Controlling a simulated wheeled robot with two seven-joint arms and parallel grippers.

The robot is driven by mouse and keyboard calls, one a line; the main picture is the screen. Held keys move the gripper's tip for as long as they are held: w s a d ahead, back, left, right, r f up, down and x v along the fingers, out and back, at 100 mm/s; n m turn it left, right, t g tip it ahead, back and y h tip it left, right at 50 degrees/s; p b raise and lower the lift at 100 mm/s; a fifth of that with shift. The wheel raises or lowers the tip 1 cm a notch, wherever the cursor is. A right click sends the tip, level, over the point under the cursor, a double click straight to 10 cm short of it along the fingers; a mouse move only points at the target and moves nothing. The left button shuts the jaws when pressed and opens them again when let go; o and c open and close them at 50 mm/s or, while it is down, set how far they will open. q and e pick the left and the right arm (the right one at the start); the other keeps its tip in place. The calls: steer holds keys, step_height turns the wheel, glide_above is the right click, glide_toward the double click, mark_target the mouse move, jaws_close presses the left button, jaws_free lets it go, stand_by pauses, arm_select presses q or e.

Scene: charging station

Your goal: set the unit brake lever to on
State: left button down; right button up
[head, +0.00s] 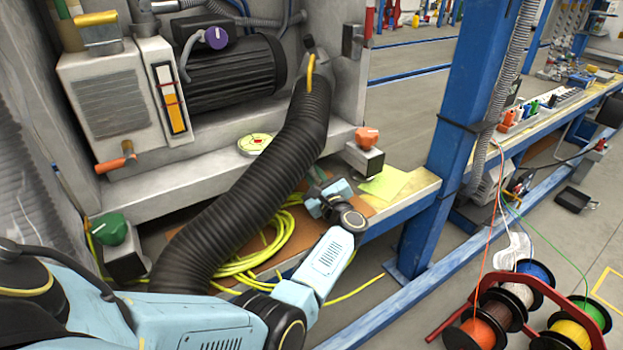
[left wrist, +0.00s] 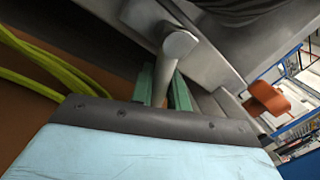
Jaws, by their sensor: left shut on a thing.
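My left gripper (head: 318,184) is low in front of the unit, just right of the thick black hose (head: 255,165). In the left wrist view its two green fingers (left wrist: 165,90) are shut on a grey metal lever, which I take for the unit brake lever (left wrist: 176,52). The lever has a rounded end and slants down between the fingers, against the grey face of the unit. Its lower part is hidden by the gripper. In the head view I cannot make the lever out. No on or off mark is readable. My right gripper is out of view.
An orange knob on a grey box (head: 367,138) sits close right of my gripper; it also shows in the left wrist view (left wrist: 268,98). A yellow cable coil (head: 262,250) lies below. A blue post (head: 465,110) stands right. Cable spools (head: 530,300) are at lower right.

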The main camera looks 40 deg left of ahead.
arm_select(q)
steer(key=shift+w+n, duration=0.1)
steer(key=shift+n, duration=0.2)
steer(key=shift+d, duration=0.1)
steer(key=c, duration=1.4)
jaws_free()
